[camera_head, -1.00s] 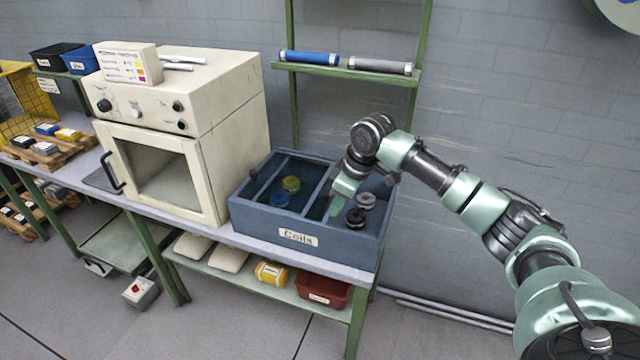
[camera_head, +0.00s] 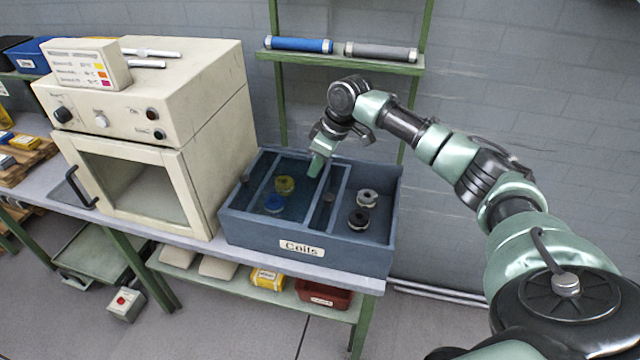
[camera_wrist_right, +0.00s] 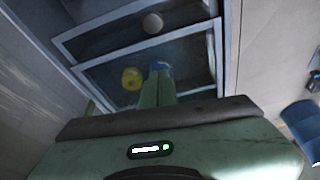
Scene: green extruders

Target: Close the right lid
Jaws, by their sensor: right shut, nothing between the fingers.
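A blue-grey box labelled "Coils" (camera_head: 300,248) stands on the bench. Glazed lid panes with blue-grey frames cover its left and middle part, and its right compartment is uncovered. The right lid's frame bar (camera_head: 341,205) runs beside that compartment, and a dark knob (camera_head: 328,197) shows just left of the bar. A knob on a pane also shows in the right wrist view (camera_wrist_right: 152,22). My right gripper (camera_head: 318,166) is shut and empty, pointing down above the panes near the back. Its fingers (camera_wrist_right: 158,85) are together in the wrist view. My left gripper is out of view.
Yellow (camera_head: 285,183) and blue (camera_head: 273,203) coils lie under the glass. Grey (camera_head: 367,197) and black (camera_head: 358,219) coils lie in the right compartment. A cream oven (camera_head: 150,140) stands close left. A shelf (camera_head: 340,62) with two rolls is behind.

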